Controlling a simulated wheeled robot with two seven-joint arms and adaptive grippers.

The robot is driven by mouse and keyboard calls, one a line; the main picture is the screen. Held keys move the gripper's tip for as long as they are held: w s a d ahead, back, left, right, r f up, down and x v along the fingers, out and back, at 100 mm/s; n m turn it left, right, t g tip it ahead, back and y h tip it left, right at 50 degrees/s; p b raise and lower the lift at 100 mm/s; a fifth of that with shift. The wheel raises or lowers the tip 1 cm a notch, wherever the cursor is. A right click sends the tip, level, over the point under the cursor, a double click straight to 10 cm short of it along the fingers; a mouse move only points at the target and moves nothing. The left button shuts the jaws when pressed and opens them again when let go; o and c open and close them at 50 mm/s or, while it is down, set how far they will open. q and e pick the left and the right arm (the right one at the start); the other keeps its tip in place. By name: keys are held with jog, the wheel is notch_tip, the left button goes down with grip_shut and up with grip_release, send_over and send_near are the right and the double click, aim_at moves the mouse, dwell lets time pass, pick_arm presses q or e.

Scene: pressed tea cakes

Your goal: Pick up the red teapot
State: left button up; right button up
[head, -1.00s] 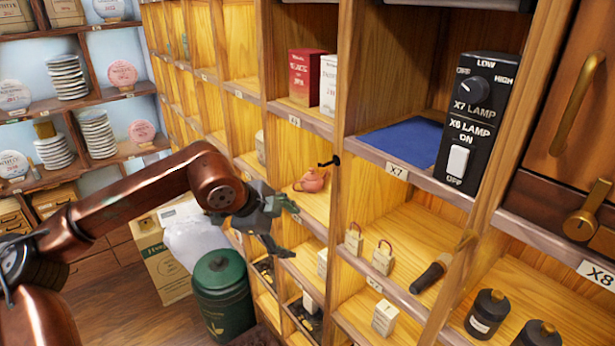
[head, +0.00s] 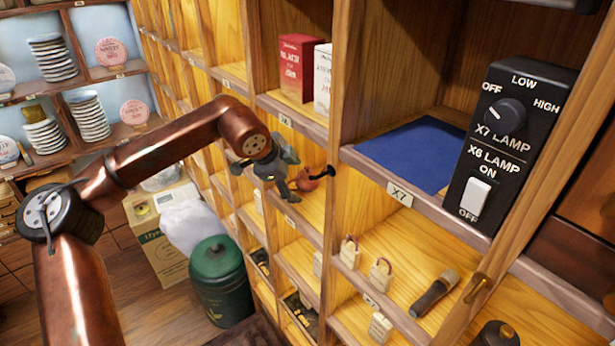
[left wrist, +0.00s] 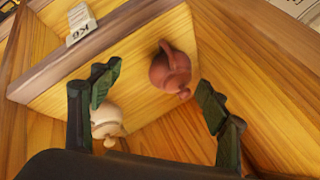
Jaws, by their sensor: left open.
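The red teapot (head: 306,182) sits on a shelf of a wooden cubby, partly hidden behind my left gripper in the head view. In the left wrist view the teapot (left wrist: 171,68) is small, round and reddish-brown, lying ahead of the fingers and nearer the right one. My left gripper (head: 290,180) is open in front of the cubby, and its two dark green fingers (left wrist: 160,95) stand apart with nothing between the tips. I cannot tell from the head view whether a finger touches the teapot. My right gripper is not in view.
A cream-coloured object (left wrist: 106,120) shows by the left finger in the wrist view. Wooden cubby walls stand close on both sides. Red box (head: 302,68), blue mat (head: 412,155) and lamp switch box (head: 503,150) are on upper shelves.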

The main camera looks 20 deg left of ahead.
aim_at(305, 176)
pick_arm(q)
jog(key=shift+w+d+r, duration=0.2)
jog(key=shift+w, duration=0.15)
jog(key=w, duration=0.1)
jog(key=w+f+p, duration=0.1)
jog(key=w+d, duration=0.1)
jog(key=shift+w+f+p, duration=0.25)
jog(key=shift+f+p, duration=0.1)
jog(key=shift+f, duration=0.05)
jog(key=shift+w+d+f, duration=0.15)
jog(key=shift+w+f, duration=0.05)
jog(key=shift+f, duration=0.1)
jog(key=shift+s+f, duration=0.1)
jog(key=shift+f, duration=0.05)
jog(key=shift+c, duration=1.3)
jog(key=c, duration=1.1)
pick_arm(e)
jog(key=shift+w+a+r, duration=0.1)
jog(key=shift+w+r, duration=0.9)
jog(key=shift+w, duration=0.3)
